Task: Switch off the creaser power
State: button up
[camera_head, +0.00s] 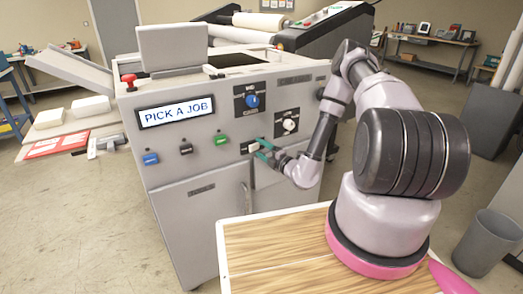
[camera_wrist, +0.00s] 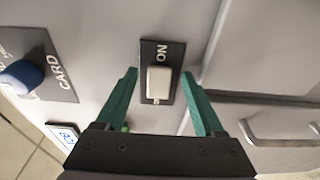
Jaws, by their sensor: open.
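The creaser (camera_head: 205,185) is a grey cabinet whose lit display (camera_head: 175,110) reads "PICK A JOB". A pale rocker switch on a black plate marked "ON" (camera_wrist: 160,82) is in the middle of the wrist view; its plate (camera_head: 246,147) is partly hidden by my gripper in the head view. My gripper (camera_head: 262,148) is open and empty at the front panel. In the wrist view its green fingers (camera_wrist: 163,95) stand on either side of the switch, with gaps to it. I cannot tell whether the fingertips touch the panel.
A blue knob (camera_head: 252,101), a pale knob (camera_head: 290,124) and blue (camera_head: 151,159), black (camera_head: 186,149) and green (camera_head: 221,139) buttons sit near the switch. A red mushroom button (camera_head: 129,80) stands on top. A cabinet door handle (camera_wrist: 280,130) juts out at right.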

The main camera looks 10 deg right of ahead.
grip_shut()
jog(key=shift+s+a+m+t+h, duration=0.15)
jog(key=shift+m+t+h, duration=0.15)
jog(key=shift+m+h, duration=0.35)
jog(key=shift+s+a+m+t+h, duration=0.15)
jog(key=shift+m+t+h, duration=0.2)
jog(key=shift+h, duration=0.5)
jog(key=shift+a+m+t+h, duration=0.1)
jog(key=shift+m+t+h, duration=0.15)
jog(key=shift+m+h, duration=0.85)
grip_release()
jog(key=shift+s, duration=0.1)
jog(key=shift+s, duration=0.1)
